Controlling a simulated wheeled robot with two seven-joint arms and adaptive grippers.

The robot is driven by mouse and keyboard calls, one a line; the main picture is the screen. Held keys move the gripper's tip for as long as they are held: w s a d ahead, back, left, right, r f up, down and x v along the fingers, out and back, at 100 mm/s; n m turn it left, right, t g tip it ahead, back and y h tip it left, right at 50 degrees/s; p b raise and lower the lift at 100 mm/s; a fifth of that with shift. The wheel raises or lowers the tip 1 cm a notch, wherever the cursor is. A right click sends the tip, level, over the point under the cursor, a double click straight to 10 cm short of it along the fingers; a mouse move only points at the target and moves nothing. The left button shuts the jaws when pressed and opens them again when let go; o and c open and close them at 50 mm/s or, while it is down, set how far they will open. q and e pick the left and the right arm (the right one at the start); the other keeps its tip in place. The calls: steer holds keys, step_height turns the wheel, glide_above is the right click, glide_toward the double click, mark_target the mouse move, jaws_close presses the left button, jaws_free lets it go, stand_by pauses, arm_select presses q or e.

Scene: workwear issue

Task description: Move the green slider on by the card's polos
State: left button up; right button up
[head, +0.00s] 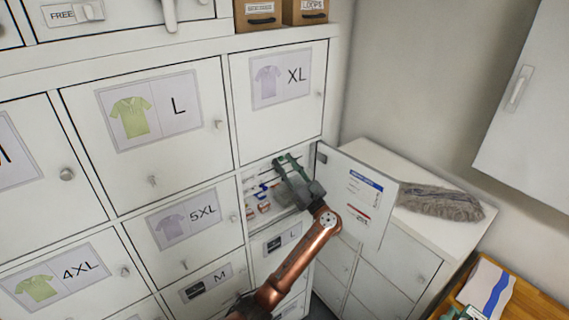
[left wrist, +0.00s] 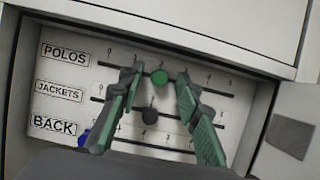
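The open compartment holds a white panel (left wrist: 62,100) with rows labelled POLOS, JACKETS and BACK, each with a numbered rail. The green slider (left wrist: 159,77) is on the POLOS rail, near the middle of its scale. My left gripper (left wrist: 157,78) is open, its two green fingers on either side of the green slider with gaps visible. In the head view the left gripper (head: 282,163) reaches into the compartment. A white card with a blue stripe (head: 488,289) lies at lower right; its writing is unreadable. Green parts, seemingly my right gripper (head: 462,313), show at the bottom edge, mostly cut off.
A dark knob (left wrist: 150,115) sits on the row below, and a blue knob (left wrist: 84,138) is partly hidden by the left finger. The compartment's open door (head: 360,195) stands right of my arm. A grey duster (head: 440,203) lies on the low white cabinet (head: 375,155).

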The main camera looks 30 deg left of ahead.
arm_select(q)
jaws_close()
stand_by(0.3)
